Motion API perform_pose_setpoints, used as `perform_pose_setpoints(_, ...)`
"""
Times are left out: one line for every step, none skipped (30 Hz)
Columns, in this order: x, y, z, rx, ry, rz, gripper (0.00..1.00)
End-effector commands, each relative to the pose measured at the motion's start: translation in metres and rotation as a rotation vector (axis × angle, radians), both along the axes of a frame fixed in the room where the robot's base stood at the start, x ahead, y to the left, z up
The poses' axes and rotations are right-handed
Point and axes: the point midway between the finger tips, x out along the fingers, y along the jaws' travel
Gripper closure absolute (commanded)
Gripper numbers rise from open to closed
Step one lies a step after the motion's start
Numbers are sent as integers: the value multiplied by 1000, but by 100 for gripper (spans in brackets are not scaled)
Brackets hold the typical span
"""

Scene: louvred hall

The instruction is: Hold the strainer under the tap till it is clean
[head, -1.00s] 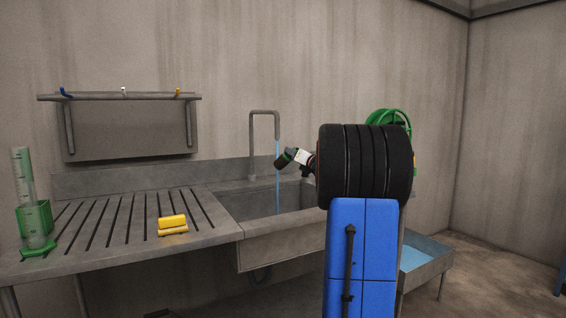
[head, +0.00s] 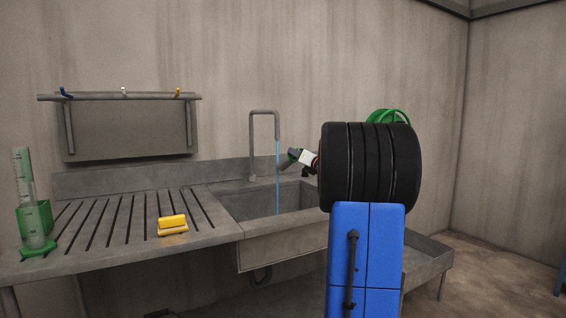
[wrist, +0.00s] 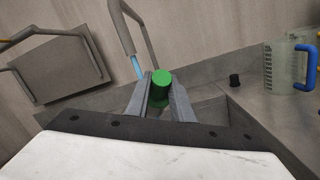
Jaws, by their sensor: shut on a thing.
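My gripper (wrist: 160,103) is shut on the strainer, whose green end (wrist: 162,85) shows between the fingers in the wrist view. In the head view my gripper (head: 305,157) holds the strainer (head: 285,161) tilted above the sink (head: 245,206). The strainer's body looks light grey, with a green band. The tap (head: 265,112) is a bent grey pipe. Its blue water stream (head: 277,190) falls into the sink close to the strainer's left end. I cannot tell whether the water still touches the strainer. The wrist view also shows the tap (wrist: 126,28) and stream (wrist: 137,67).
A yellow block (head: 172,224) lies on the slotted drainboard (head: 105,228), with a green-based measuring cylinder (head: 32,205) at its left. A hook shelf (head: 120,97) hangs above. A grey tray (head: 428,256) is right of the sink. The wrist view shows a blue-handled jug (wrist: 284,66).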

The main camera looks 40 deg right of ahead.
Motion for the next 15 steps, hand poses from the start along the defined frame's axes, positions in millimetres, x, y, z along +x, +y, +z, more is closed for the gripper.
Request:
perform_pose_setpoints(-4,-1,0,0,0,-1,100)
perform_pose_setpoints(-6,-2,0,0,0,-1,100)
perform_pose_setpoints(-8,-3,0,1,0,-2,100)
perform_pose_setpoints(-10,-4,0,1,0,-2,100)
perform_pose_setpoints(-12,-4,0,1,-1,-1,100)
perform_pose_setpoints(-14,-5,0,2,-1,-1,100)
perform_pose_setpoints(-16,-5,0,1,-1,-1,100)
perform_pose_setpoints(-18,-6,0,1,0,-1,100)
perform_pose_setpoints(-20,-6,0,1,0,-1,100)
perform_pose_setpoints(-22,-7,0,1,0,-1,100)
perform_pose_setpoints(-24,-8,0,1,0,-1,100)
perform_pose_setpoints(-27,-9,0,0,1,-2,100)
perform_pose_setpoints(-28,-9,0,0,0,-2,100)
perform_pose_setpoints(-30,-10,0,0,0,-2,100)
perform_pose_setpoints(-33,-10,0,0,0,-1,100)
